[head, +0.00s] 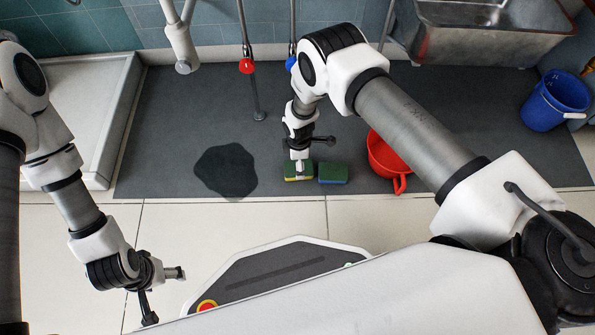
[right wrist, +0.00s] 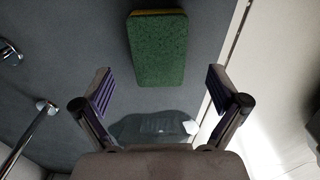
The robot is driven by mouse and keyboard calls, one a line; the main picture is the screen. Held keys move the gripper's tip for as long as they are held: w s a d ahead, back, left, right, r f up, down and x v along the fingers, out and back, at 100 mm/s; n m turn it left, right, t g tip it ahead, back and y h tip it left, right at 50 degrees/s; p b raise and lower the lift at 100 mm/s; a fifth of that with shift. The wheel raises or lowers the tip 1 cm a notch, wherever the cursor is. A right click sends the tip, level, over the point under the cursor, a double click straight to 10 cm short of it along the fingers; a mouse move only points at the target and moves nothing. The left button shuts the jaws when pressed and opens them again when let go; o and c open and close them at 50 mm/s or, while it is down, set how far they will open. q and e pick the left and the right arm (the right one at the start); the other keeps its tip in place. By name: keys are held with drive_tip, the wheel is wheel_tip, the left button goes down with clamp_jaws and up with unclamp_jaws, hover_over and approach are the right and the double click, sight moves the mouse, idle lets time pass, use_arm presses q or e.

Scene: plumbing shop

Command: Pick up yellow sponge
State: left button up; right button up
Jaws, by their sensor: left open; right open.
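The yellow sponge (head: 298,177) has a green top and a yellow lower layer. It lies on the dark floor near the front edge of the grey area. My right gripper (head: 299,162) is right over it in the head view and hides part of it. In the right wrist view the green-topped sponge (right wrist: 158,50) with a yellow edge shows beyond the open fingers (right wrist: 158,90), with nothing between them. My left gripper (head: 164,290) is open and empty at the lower left, over the pale tiles.
A second sponge (head: 333,173), green on top and bluish below, lies just right of the first. A red pot (head: 385,155) stands further right. A dark puddle (head: 226,171) is to the left. A blue bucket (head: 553,102) stands at the far right.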

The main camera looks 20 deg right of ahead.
wheel_tip(320, 180, down, 5)
drive_tip(key=b, duration=0.3)
drive_tip(key=shift+f, duration=0.1)
drive_tip(key=shift+r, duration=0.2)
drive_tip(key=c, duration=0.8)
